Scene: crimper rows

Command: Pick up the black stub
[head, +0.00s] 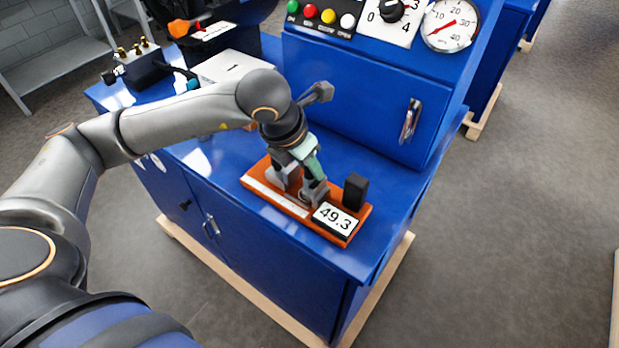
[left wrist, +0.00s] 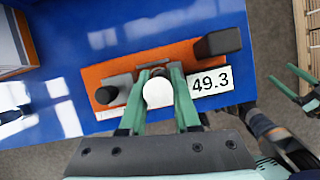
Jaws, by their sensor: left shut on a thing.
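An orange board (head: 257,184) with a 49.3 display (head: 335,218) lies on the blue bench top. In the left wrist view, a short round black stub (left wrist: 106,94) sits on a grey block at the board's left. My left gripper (head: 312,186) is down over the board's middle. In the left wrist view, its green fingers (left wrist: 158,84) are shut on a round white-topped piece (left wrist: 158,92), beside the black stub. A grey holder shows behind this piece; its lower part is hidden. My right gripper (left wrist: 279,73) shows at the right edge of the left wrist view, its fingers apart and empty.
A black upright block (head: 355,191) stands on the board behind the display. The blue cabinet (head: 365,100) with a gauge (head: 450,24) rises behind. A white box marked 1 (head: 231,67) and a dark bin stand at the back left. The bench's front right is clear.

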